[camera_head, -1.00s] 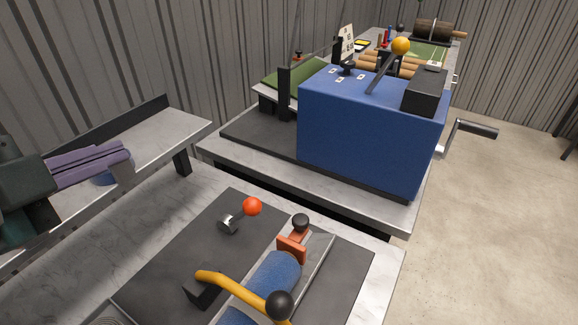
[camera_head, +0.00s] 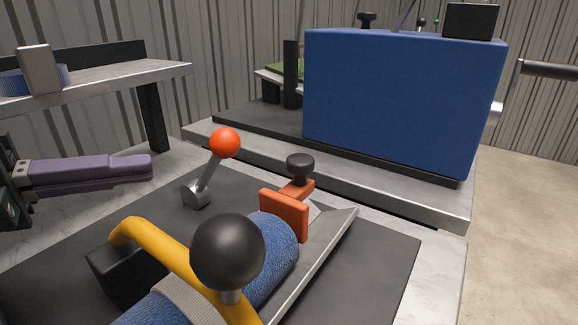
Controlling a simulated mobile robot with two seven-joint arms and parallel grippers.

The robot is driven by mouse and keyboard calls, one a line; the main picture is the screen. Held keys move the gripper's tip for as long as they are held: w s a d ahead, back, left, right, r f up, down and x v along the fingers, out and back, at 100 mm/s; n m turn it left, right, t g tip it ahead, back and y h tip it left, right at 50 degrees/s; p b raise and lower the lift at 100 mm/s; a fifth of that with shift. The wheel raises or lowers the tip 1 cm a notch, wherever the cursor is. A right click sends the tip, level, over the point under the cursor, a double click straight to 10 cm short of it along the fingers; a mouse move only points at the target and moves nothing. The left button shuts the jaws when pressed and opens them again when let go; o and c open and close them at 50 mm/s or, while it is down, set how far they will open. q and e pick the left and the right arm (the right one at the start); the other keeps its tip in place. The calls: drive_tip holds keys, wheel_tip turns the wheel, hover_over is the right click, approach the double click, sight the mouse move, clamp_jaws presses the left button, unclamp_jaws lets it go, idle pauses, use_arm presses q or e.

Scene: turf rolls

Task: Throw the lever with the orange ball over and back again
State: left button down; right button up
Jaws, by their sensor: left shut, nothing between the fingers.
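The lever with the orange ball (camera_head: 225,143) stands on a dark mat, its grey rod (camera_head: 209,174) rising from a metal pivot (camera_head: 196,194) and leaning to the right. The ball looks orange-red. My left gripper (camera_head: 150,167) comes in from the left with its purple fingers shut and empty. Its tips are left of the lever and apart from it, at about the height of the rod. My right gripper is not in view.
A yellow curved handle with a black ball (camera_head: 227,251) stands in front, over a blue roll (camera_head: 277,249). An orange clamp (camera_head: 285,215) is right of the lever. A large blue box (camera_head: 400,100) stands behind. A shelf (camera_head: 110,84) is at the upper left.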

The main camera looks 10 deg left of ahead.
sight(216, 155)
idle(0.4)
use_arm(q)
drive_tip(key=x, duration=1)
drive_tip(key=shift+r, duration=0.1)
drive_tip(key=shift+a+r+n, duration=0.2)
drive_tip(key=shift+a+n, duration=0.05)
drive_tip(key=shift+n, duration=0.05)
